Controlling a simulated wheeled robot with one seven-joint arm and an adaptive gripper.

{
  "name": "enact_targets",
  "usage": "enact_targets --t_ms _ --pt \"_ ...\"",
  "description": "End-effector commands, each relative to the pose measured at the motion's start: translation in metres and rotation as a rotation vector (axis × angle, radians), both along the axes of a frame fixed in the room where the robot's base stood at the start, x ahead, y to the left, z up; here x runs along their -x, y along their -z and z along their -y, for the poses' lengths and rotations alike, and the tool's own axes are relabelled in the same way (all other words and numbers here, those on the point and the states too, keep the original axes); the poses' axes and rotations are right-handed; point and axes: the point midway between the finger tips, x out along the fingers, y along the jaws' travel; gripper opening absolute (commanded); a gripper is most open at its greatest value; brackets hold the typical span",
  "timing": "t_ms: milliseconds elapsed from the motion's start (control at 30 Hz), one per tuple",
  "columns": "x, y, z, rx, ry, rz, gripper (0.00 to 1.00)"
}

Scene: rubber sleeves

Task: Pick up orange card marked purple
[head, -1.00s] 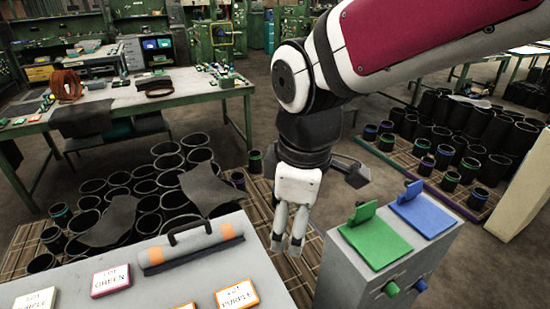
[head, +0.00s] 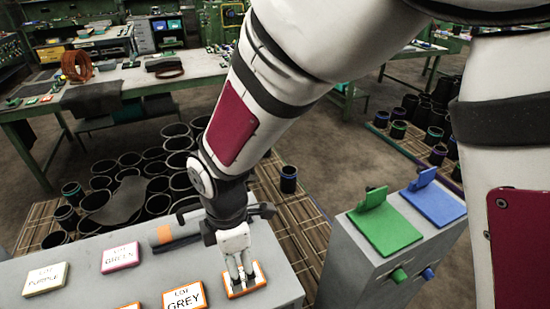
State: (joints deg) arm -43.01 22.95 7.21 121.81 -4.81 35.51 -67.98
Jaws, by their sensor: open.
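The white card with an orange border (head: 260,276) lies on the grey cabinet top near its right edge. My gripper (head: 241,277) points down over this card with its fingers apart, and nothing shows held between them. The gripper covers the card's lettering now; in the earlier head view this card reads PURPLE. Whether the fingertips touch the card I cannot tell. Another orange-bordered card (head: 184,297), marked LOT GREY, lies just to its left.
A pink-bordered card (head: 121,257) marked GREEN and a yellowish card (head: 45,279) marked PURPLE lie farther left. A grey stand with green (head: 385,230) and blue (head: 435,204) flaps is right.

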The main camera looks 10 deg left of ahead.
Motion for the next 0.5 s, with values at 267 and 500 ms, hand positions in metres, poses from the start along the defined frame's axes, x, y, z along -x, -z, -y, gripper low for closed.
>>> enact_targets --t_ms 267,500 --pt "0.002 0.022 0.003 0.004 -0.001 -0.002 0.75" --pt "0.001 0.051 0.004 0.002 -0.001 -0.001 0.75"
